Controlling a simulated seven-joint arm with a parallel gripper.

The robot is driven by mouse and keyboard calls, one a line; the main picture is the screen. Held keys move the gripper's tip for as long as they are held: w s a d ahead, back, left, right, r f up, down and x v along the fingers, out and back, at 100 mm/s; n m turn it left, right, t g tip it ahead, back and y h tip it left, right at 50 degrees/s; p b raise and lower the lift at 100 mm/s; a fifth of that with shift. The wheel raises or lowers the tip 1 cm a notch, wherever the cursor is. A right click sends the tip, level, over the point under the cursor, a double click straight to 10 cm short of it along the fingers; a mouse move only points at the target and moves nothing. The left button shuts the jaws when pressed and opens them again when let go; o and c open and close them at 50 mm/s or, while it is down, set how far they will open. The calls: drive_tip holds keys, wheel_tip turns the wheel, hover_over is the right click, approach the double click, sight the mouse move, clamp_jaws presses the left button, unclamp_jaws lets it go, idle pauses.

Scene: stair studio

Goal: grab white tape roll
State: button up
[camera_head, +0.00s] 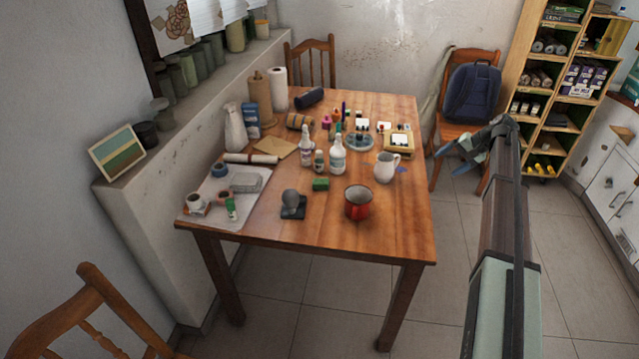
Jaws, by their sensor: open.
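A small white roll (196,205), which looks like the white tape roll, sits on a pale sheet or tray (226,222) at the table's near left corner. Its centre looks dark. A blue-grey roll (219,170) lies farther back on the same sheet. My gripper (452,162) is open and empty, out past the table's right edge. It is far to the right of the white roll and apart from everything on the table.
The wooden table (395,235) is crowded. A red pot (358,203) and white pitcher (387,167) stand right of centre. The table's right front is bare.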

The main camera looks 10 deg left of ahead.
drive_tip(key=a+r+n+g+y, duration=0.1)
drive_tip(key=a+r, duration=0.4)
drive_tip(key=a, duration=0.3)
drive_tip(key=a+r, duration=0.4)
drive_tip(key=a, duration=0.4)
drive_tip(key=n+g+h, duration=0.1)
drive_tip(key=n+h, duration=0.7)
drive_tip(key=n, duration=1.3)
hover_over(194, 198)
drive_tip(key=s, duration=0.2)
drive_tip(key=f, duration=0.9)
drive_tip(key=shift+w+d+f, duration=0.15)
drive_tip(key=shift+w+d, duration=0.1)
drive_tip(key=shift+d, duration=0.1)
drive_tip(key=shift+d+f, duration=0.2)
drive_tip(key=shift+f, duration=2.45)
drive_tip(key=c, duration=1.1)
